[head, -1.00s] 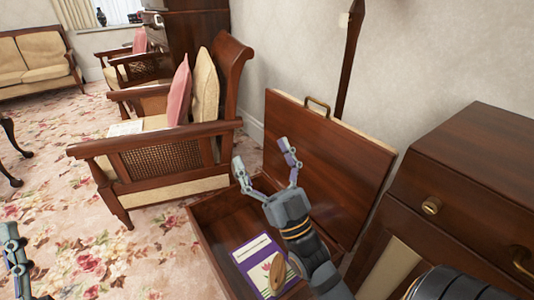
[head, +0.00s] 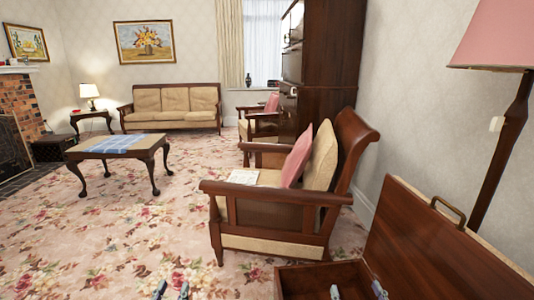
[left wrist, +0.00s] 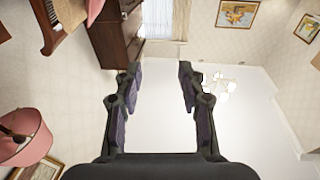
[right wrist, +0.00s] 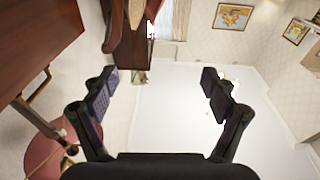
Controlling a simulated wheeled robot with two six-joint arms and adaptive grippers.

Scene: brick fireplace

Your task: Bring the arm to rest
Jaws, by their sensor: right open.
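My left gripper (head: 171,290) shows only its fingertips at the bottom edge of the head view, over the carpet. In the left wrist view (left wrist: 158,76) its fingers are apart with nothing between them. My right gripper (head: 356,291) shows its fingertips at the bottom edge of the head view, in front of the open wooden chest (head: 305,280). In the right wrist view (right wrist: 160,78) its fingers are spread wide and empty. Most of both arms is out of the head view.
The chest's raised lid (head: 425,250) stands at the right, near a pink lamp (head: 510,40). A wooden armchair (head: 270,215) with cushions stands beyond the chest. A low table (head: 115,150) and a sofa (head: 172,105) are farther back. Floral carpet is clear at left.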

